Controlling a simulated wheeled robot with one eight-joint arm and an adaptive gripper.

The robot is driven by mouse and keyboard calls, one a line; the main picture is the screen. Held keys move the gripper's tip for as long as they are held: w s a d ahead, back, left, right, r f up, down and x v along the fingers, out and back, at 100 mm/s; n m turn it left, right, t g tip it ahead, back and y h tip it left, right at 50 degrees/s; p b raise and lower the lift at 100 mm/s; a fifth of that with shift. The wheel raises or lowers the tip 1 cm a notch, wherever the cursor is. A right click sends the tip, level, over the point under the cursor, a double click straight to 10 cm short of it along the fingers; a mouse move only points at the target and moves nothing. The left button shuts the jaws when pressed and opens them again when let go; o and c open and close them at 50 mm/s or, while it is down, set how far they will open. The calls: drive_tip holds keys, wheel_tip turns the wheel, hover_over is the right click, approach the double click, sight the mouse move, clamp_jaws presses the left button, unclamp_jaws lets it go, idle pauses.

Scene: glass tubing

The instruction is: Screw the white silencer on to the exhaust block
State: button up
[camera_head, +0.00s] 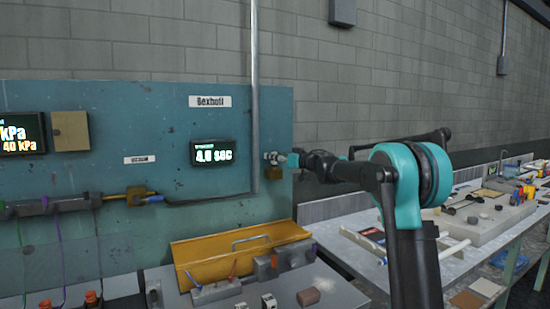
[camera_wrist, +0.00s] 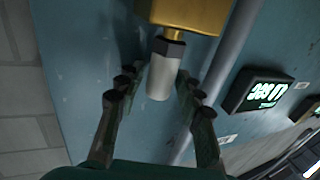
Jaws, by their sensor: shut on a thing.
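The white silencer (camera_wrist: 163,75) is a short pale cylinder with a dark hex collar at its far end. The collar meets, or nearly meets, the brass-coloured exhaust block (camera_wrist: 190,14); whether the thread is engaged is hidden. My gripper (camera_wrist: 155,82) has a finger on each side of the silencer and is shut on it, roughly in line with the block. In the head view my gripper (camera_head: 290,160) reaches to the right end of the teal panel, where the block (camera_head: 273,172) shows small and partly covered.
A grey vertical pipe (camera_head: 254,100) runs close left of the block. A lit display (camera_head: 213,152) sits farther left on the panel. Below are a yellow tray (camera_head: 190,252) and loose parts on a bench. A cluttered table (camera_head: 470,225) stands at right.

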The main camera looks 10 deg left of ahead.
drive_tip(key=shift+a, duration=0.1)
clamp_jaws()
drive_tip(key=shift+s+a+m+t+h, duration=0.1)
drive_tip(key=shift+m+t+h, duration=1.5)
drive_tip(key=shift+t+h, duration=0.2)
drive_tip(key=m+t+h, duration=0.2)
drive_tip(key=m+h, duration=0.1)
drive_tip(key=h, duration=0.1)
drive_tip(key=shift+d+m+t+h, duration=0.2)
drive_tip(key=shift+m+t+h, duration=0.1)
drive_tip(key=shift+t+h, duration=0.1)
drive_tip(key=shift+o, duration=1.8)
unclamp_jaws()
